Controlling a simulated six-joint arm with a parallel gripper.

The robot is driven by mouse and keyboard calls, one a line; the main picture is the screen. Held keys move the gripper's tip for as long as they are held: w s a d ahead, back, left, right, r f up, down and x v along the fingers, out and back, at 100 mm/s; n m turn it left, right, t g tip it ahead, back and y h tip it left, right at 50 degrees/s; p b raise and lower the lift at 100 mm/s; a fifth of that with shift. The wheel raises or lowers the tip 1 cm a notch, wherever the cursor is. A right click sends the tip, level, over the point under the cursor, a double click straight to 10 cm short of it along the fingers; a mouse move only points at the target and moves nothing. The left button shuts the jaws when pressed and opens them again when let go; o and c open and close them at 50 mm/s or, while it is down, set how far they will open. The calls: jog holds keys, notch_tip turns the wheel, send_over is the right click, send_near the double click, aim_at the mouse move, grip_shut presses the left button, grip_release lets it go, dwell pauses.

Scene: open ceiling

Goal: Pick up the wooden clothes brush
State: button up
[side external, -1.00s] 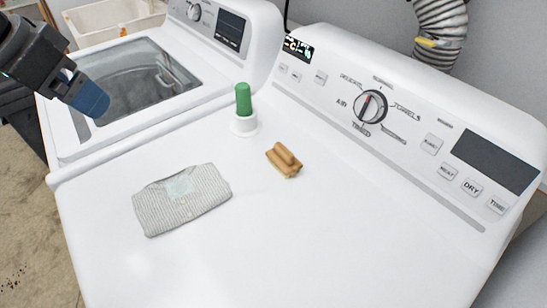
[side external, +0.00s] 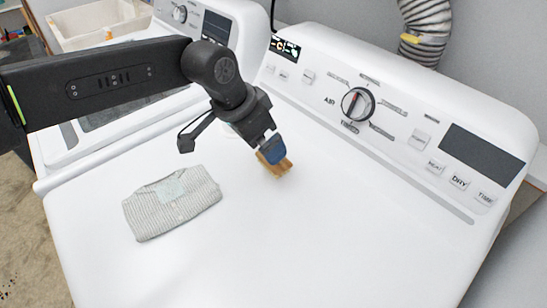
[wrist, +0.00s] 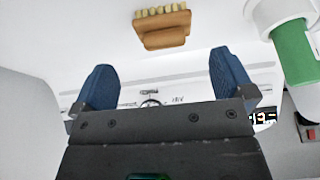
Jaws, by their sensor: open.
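The wooden clothes brush (side external: 280,170) lies on the white dryer top, partly hidden behind my gripper in the side view. In the wrist view the brush (wrist: 163,30) shows whole, with a tan wooden handle and pale bristles. My gripper (side external: 268,150) is over the brush in the side view. In the wrist view my gripper (wrist: 164,75) has its two blue fingers wide apart with nothing between them. The brush lies ahead of the fingertips there, roughly midway between them across the picture. I cannot tell whether a finger touches it.
A folded striped shirt (side external: 150,214) lies at the left of the dryer top. A white bottle with a green part (wrist: 295,50) stands close to the brush, mostly hidden by my arm in the side view. The control panel (side external: 385,125) rises behind. The front right of the top is clear.

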jog(key=x, duration=0.8)
jog(key=shift+w+d+f, duration=0.15)
jog(key=shift+w+f, duration=0.15)
jog(key=shift+w, duration=0.05)
jog(key=c, duration=0.8)
jog(key=shift+r, duration=0.15)
jog(key=shift+r, duration=0.5)
notch_tip(320, 180, up, 3)
jog(key=shift+r, duration=0.1)
jog(key=a+r, duration=0.2)
jog(key=a, duration=0.1)
jog(key=w+a+r, duration=0.1)
jog(key=a+r, duration=0.1)
jog(key=a, duration=0.2)
jog(key=w+a+r, duration=0.1)
jog(key=a+r, duration=0.1)
jog(key=a, duration=0.2)
jog(key=shift+w+a+r, duration=0.2)
jog(key=shift+a+r, duration=0.05)
jog(key=shift+r, duration=0.05)
